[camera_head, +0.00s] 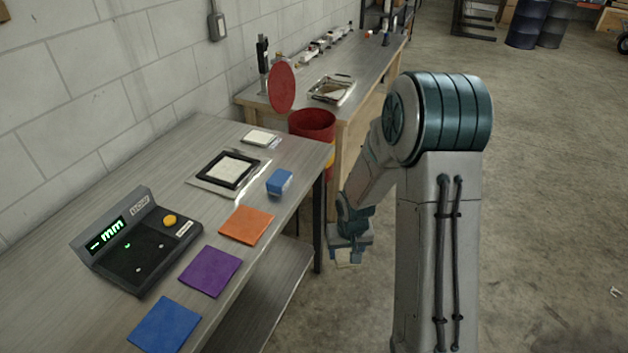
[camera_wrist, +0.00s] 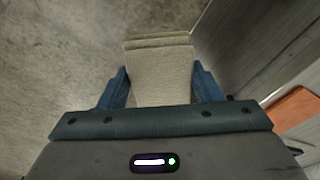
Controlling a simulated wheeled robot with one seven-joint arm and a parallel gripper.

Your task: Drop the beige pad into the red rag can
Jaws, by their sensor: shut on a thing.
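My gripper (camera_wrist: 160,92) is shut on the beige pad (camera_wrist: 160,70), which sticks out beyond the two blue fingers in the wrist view. In the head view my gripper (camera_head: 347,248) hangs low beside the table's right edge, over the floor, with a sliver of the pad (camera_head: 348,263) under it. The red rag can (camera_head: 312,123) stands past the table's far end, with its round red lid (camera_head: 281,88) raised. The can is up and to the left of my gripper and apart from it. Its lower part is mostly hidden by the table, and its inside is dark.
The metal table (camera_head: 120,178) holds a measuring device (camera_head: 137,243), orange (camera_head: 246,225), purple (camera_head: 210,271) and blue (camera_head: 165,325) pads, a blue block (camera_head: 280,181) and a black-framed panel (camera_head: 228,169). A second bench (camera_head: 372,60) stands behind the can.

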